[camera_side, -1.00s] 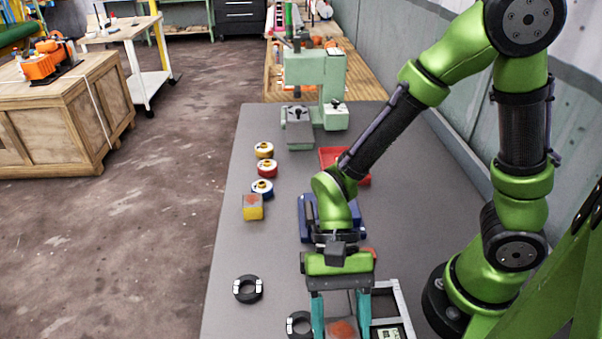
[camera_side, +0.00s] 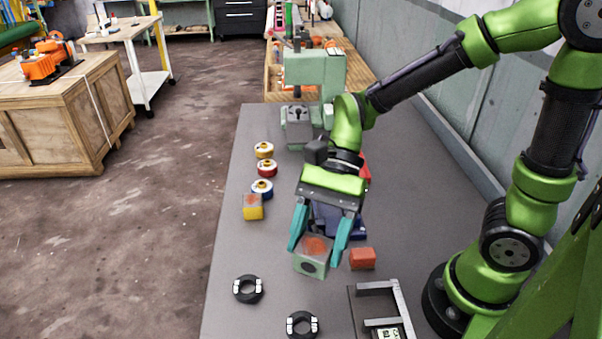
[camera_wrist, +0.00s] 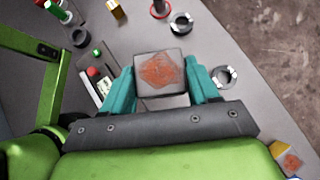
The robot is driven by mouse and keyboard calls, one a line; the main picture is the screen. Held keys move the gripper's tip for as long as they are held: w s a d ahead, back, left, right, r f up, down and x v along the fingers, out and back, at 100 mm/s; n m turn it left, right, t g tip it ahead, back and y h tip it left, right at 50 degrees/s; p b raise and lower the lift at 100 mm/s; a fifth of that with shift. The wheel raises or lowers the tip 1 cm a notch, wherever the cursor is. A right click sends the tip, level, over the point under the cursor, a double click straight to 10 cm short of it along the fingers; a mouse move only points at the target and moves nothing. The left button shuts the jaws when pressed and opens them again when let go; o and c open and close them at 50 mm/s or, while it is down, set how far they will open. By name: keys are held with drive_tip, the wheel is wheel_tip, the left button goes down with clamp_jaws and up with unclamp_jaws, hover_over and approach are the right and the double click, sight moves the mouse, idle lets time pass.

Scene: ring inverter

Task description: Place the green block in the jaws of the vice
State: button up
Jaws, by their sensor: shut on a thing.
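The green block (camera_side: 313,268), with a grey and orange-marked top, is held between the teal fingers of my gripper (camera_side: 318,255) in the side view. It is tilted and looks to be above the table. In the wrist view the block (camera_wrist: 163,75) sits between both fingertips of my gripper (camera_wrist: 163,88). The vice is not seen in the wrist view.
A red block (camera_side: 362,258) lies right of the green block. Two black rings (camera_side: 248,289) and a grey frame with a display (camera_side: 388,318) are nearer the front. A yellow block (camera_side: 253,212) and several round pieces (camera_side: 263,187) line the left edge.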

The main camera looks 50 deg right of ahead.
drive_tip(key=w+d+m+t+h, duration=0.1)
drive_tip(key=w+d+m+t, duration=0.45)
drive_tip(key=d, duration=0.45)
drive_tip(key=w+d+m+t+h, duration=0.1)
drive_tip(key=w+d+m+t, duration=0.45)
drive_tip(key=d, duration=0.55)
drive_tip(key=shift+m+g, duration=0.8)
drive_tip(key=shift+g, duration=0.1)
drive_tip(key=f, duration=1.2)
drive_tip(key=shift+w+f, duration=0.25)
drive_tip(key=shift+f, duration=0.15)
drive_tip(key=o, duration=1.5)
drive_tip(key=shift+f, duration=0.15)
